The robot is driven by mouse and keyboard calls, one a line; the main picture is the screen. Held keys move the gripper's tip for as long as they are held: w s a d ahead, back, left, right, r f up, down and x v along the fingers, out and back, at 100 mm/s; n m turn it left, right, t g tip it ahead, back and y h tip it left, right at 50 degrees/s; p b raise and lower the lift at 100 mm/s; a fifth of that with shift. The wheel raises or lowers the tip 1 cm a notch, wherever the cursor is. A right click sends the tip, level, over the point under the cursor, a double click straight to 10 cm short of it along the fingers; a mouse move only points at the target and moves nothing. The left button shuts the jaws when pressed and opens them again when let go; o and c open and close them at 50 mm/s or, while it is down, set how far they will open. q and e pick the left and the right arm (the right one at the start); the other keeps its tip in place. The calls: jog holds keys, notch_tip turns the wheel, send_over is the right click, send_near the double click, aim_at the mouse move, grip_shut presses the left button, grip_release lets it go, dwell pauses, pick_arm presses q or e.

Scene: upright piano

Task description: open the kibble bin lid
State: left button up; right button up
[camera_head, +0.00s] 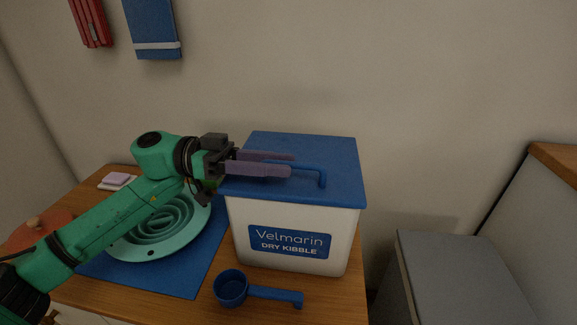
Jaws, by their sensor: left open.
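The kibble bin (292,225) is a white box labelled "Velmarin DRY KIBBLE". It stands upright on a wooden cabinet top. Its blue lid (335,152) lies flat and closed on top, with a blue bar handle (322,175) running across it. My left gripper (292,165) reaches in from the left over the lid. Its two purple fingers are apart, close to the left part of the handle and partly hiding it. I cannot tell whether they touch the handle. My right gripper does not show.
A blue scoop (232,288) lies in front of the bin. A teal ridged bowl (150,238) sits on a blue mat (205,272) under my left arm. A sponge (116,179) lies at the back left. A grey box (455,270) stands right of the cabinet top (345,300).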

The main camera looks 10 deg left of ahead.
pick_arm(q)
jog(key=shift+d, duration=1.2)
grip_shut()
dwell(0.5)
